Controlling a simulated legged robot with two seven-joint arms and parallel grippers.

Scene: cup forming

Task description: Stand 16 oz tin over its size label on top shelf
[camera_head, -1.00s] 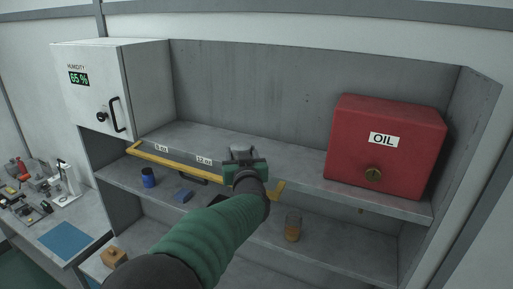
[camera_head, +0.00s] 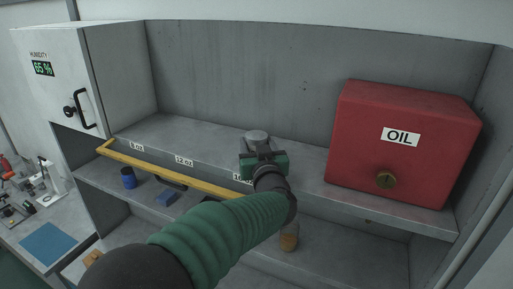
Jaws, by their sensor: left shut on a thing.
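A grey metal tin (camera_head: 257,138) is at the top shelf, just beyond my left gripper (camera_head: 259,153). The gripper is shut on the tin, and the jaws and wrist hide its lower part. I cannot tell whether its base touches the shelf. The top shelf (camera_head: 205,138) carries size labels on its front edge: one at the left (camera_head: 137,147), a "12 oz" label (camera_head: 184,161), and a third label (camera_head: 241,179) partly hidden by my wrist, directly below the tin. My right gripper is not in view.
A red OIL box (camera_head: 402,150) stands on the top shelf at the right. A blue cup (camera_head: 129,178), a blue block (camera_head: 166,198) and an amber jar (camera_head: 289,238) sit below. The top shelf's left part is clear.

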